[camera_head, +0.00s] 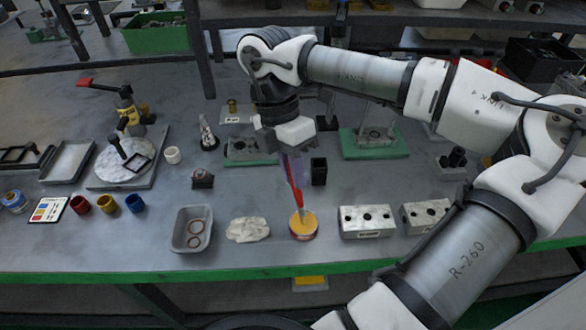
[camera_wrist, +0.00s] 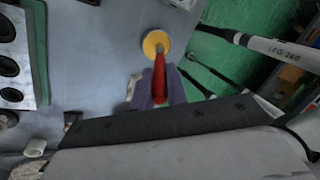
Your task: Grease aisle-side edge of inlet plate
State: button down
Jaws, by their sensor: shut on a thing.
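My gripper (camera_head: 291,165) points down over the bench, its purple fingers shut on a red-handled brush (camera_head: 296,196). The brush slants down to a round tin of yellow grease (camera_head: 303,226) near the front edge. Its tip overlaps the yellow surface; I cannot tell how deep it reaches. In the wrist view the fingers (camera_wrist: 158,90) hold the red brush (camera_wrist: 159,68), with the yellow tin (camera_wrist: 155,42) beyond. Two metal blocks with holes stand right of the tin, one near (camera_head: 367,221) and one farther right (camera_head: 424,215). I cannot tell which part is the inlet plate.
A crumpled pale cloth (camera_head: 248,230) and a grey tray with rings (camera_head: 192,229) lie left of the tin. A black square cup (camera_head: 319,171) stands behind it. Green-based fixtures (camera_head: 374,143) stand farther back. The green front edge (camera_head: 240,273) bounds the bench.

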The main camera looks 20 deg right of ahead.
dwell(0.5)
jog(key=shift+r+p, duration=2.05)
jog(key=shift+r, duration=1.45)
